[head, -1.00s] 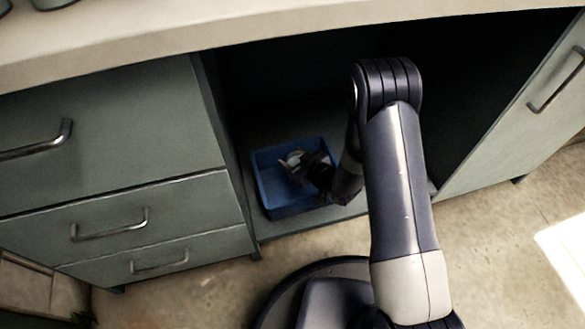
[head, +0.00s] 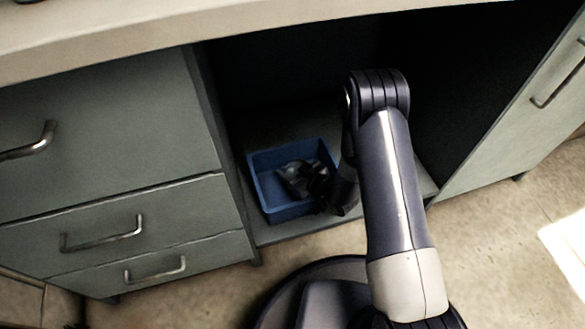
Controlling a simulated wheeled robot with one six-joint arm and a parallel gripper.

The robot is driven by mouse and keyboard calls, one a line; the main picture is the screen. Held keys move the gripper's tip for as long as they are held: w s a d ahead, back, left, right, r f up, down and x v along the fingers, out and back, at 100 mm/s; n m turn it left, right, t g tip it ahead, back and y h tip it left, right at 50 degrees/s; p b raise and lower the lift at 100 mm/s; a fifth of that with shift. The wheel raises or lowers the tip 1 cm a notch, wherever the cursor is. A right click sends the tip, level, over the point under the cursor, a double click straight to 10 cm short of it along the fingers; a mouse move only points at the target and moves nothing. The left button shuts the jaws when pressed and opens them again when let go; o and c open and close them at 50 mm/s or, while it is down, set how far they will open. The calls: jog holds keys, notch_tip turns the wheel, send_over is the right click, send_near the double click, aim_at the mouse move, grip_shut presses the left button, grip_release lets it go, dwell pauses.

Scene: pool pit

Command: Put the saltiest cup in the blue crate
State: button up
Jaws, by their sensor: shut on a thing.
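The blue crate (head: 284,213) stands on the floor of the open cabinet bay, near its left side. My gripper (head: 291,177) reaches down into the crate from the right and is shut on a small greyish cup (head: 291,168). The cup is mostly hidden by the dark fingers and shadow. It is low inside the crate walls; I cannot tell if it touches the crate's bottom. Nothing on the cup can be read from here.
The counter top (head: 200,25) overhangs the bay. Closed drawers (head: 130,210) with metal handles stand at the left, and a closed cabinet door (head: 510,120) at the right. The bay behind the crate is dark and looks empty.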

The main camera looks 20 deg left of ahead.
jog(key=o, duration=1.1)
jog(key=shift+s+d+f, duration=0.15)
jog(key=shift+s+f, duration=0.05)
jog(key=shift+f, duration=0.4)
jog(key=shift+r, duration=0.45)
jog(key=shift+r+p+v, duration=0.2)
jog(key=shift+p+v, duration=0.9)
jog(key=shift+v, duration=1.9)
jog(key=shift+r+p+v, duration=0.15)
jog(key=shift+p+v, duration=0.95)
jog(key=shift+v, duration=1.9)
jog(key=shift+w, duration=0.1)
jog(key=b+x, duration=0.4)
jog(key=x, duration=0.8)
jog(key=shift+f, duration=0.35)
